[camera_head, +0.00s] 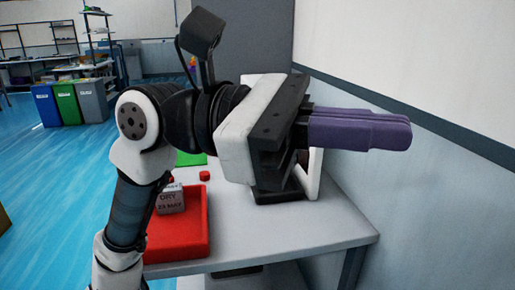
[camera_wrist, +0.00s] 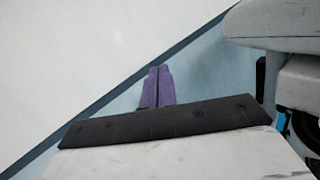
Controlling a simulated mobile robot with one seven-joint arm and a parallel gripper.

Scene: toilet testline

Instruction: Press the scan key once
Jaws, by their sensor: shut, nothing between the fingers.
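My gripper (camera_head: 408,134) is shut, with its purple fingers together and nothing between them. In the head view it points right, above the white table and near the wall. In the wrist view the closed fingers (camera_wrist: 158,72) point toward the bare wall. I cannot make out a scan key in either view. A dark base (camera_head: 278,196) with a white upright part (camera_head: 314,176) stands on the table behind and below my gripper. My gripper hides most of it, so I cannot tell whether it carries the key.
A red tray (camera_head: 193,245) on the white table (camera_head: 335,226) holds a grey block (camera_head: 171,200) marked "DRY". A small red piece (camera_head: 205,176) and a green mat (camera_head: 190,159) lie behind it. The wall (camera_head: 425,215) is close on the right. The table's front right is clear.

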